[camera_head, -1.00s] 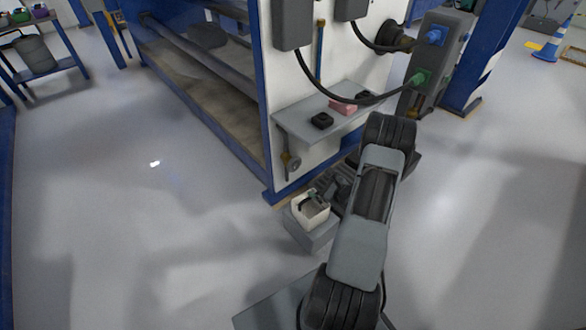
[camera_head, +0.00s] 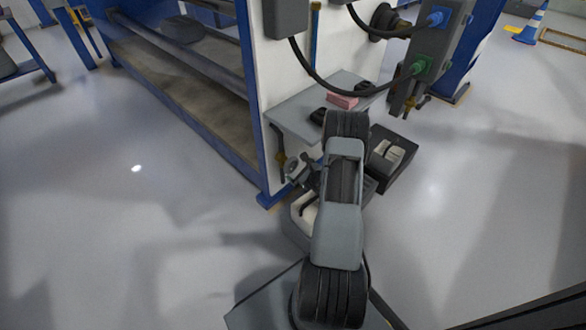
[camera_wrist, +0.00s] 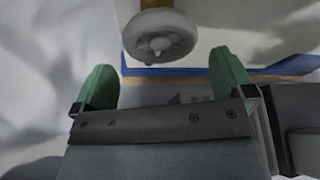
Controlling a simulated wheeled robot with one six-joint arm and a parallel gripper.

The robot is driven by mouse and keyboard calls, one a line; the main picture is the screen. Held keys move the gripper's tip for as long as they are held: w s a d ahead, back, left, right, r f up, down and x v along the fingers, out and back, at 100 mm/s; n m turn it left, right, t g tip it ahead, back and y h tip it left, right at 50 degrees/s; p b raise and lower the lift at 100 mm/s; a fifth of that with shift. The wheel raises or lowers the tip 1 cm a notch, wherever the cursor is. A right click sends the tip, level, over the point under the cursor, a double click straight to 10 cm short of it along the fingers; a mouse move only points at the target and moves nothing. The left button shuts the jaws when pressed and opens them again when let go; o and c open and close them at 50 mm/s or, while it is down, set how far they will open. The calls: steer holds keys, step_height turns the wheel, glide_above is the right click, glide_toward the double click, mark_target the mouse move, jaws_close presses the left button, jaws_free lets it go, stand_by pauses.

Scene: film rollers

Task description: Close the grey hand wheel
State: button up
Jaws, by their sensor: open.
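The grey hand wheel (camera_wrist: 158,36) is a small round wheel with a hub in its middle, at the top of the wrist view, on a brass-coloured stem. In the head view the wheel (camera_head: 293,168) sits low on the machine's white end panel, below the shelf. My gripper (camera_wrist: 163,63) is open, with its two green fingers apart. The wheel appears beyond and between the fingertips, and neither finger visibly touches it. In the head view my gripper is close to the wheel, partly hidden behind my arm.
A grey shelf (camera_head: 290,113) with a pink block (camera_head: 341,101) and black items juts out above the wheel. A white container (camera_head: 302,212) stands below, partly behind my arm. A dark box (camera_head: 397,160) is to the right. Cables hang above the shelf. Floor at left is clear.

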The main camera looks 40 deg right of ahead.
mark_target(294, 166)
steer(key=shift+b+x, duration=0.7)
steer(key=shift+x, duration=2.05)
steer(key=shift+c, duration=0.2)
steer(key=shift+d, duration=0.1)
steer(key=c, duration=0.6)
steer(key=shift+d, duration=0.3)
steer(key=shift+c, duration=0.5)
steer(key=shift+a, duration=0.25)
steer(key=shift+m+g+y+p, duration=0.3)
steer(key=shift+m+y, duration=0.3)
steer(key=shift+m, duration=0.6)
steer(key=shift+a+m+y, duration=0.1)
steer(key=shift+m+y, duration=0.9)
steer(key=shift+m, duration=0.2)
steer(key=m+y, duration=0.2)
steer(key=m, duration=0.1)
steer(key=shift+s+r+m, duration=0.1)
steer(key=shift+m, duration=0.2)
